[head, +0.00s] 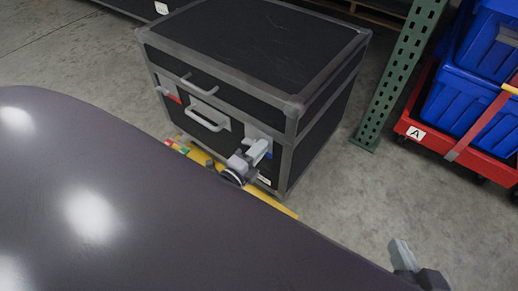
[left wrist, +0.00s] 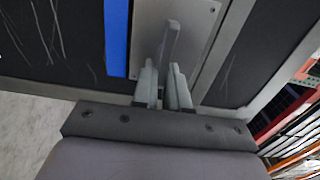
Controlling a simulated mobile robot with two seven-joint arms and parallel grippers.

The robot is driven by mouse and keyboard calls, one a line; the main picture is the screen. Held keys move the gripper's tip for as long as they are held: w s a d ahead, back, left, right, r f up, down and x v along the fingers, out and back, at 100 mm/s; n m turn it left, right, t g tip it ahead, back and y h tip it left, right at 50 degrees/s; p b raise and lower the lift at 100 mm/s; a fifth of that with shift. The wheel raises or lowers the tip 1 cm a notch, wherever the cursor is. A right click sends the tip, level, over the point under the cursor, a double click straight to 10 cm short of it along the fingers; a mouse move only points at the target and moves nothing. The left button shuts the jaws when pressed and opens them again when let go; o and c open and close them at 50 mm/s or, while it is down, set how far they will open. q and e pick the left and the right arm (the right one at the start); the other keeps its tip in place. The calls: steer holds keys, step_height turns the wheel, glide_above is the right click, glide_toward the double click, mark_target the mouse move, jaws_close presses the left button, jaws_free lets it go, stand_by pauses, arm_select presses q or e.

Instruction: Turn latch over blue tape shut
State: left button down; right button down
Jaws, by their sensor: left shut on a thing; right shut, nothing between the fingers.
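A black case (head: 250,40) with grey edge strips stands on the floor. On its front, near the right corner, is a grey latch plate (left wrist: 195,30) with a lever (left wrist: 171,42). A strip of blue tape (left wrist: 116,38) lies beside the plate; a little of it shows in the head view (head: 268,155). My left gripper (head: 258,150) is at this latch. In the left wrist view its fingers (left wrist: 164,88) are closed around the lever, whose far part sticks out beyond them. My right gripper (head: 402,254) is shut and empty at the lower right, away from the case.
A second latch (head: 163,91) with red tape (head: 175,98) is on the case's left front, and a pull handle (head: 209,118) sits between. A green post (head: 391,85) and a red cart (head: 470,150) with blue totes (head: 470,105) stand to the right. Concrete floor is clear between.

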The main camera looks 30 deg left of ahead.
stand_by(0.5)
arm_select(q)
steer(key=c, duration=1.2)
jaws_free()
steer(key=shift+c, duration=0.2)
steer(key=shift+s, duration=0.3)
steer(key=s+p, duration=0.1)
steer(key=s, duration=0.5)
steer(key=shift+s+a+p, duration=0.25)
steer(key=shift+s+p, duration=0.05)
steer(key=shift+p, duration=0.1)
arm_select(e)
steer(key=shift+s+d+r+h, duration=0.15)
steer(key=shift+s+d+h, duration=0.15)
steer(key=shift+d+h, duration=0.3)
steer(key=shift+d, duration=0.15)
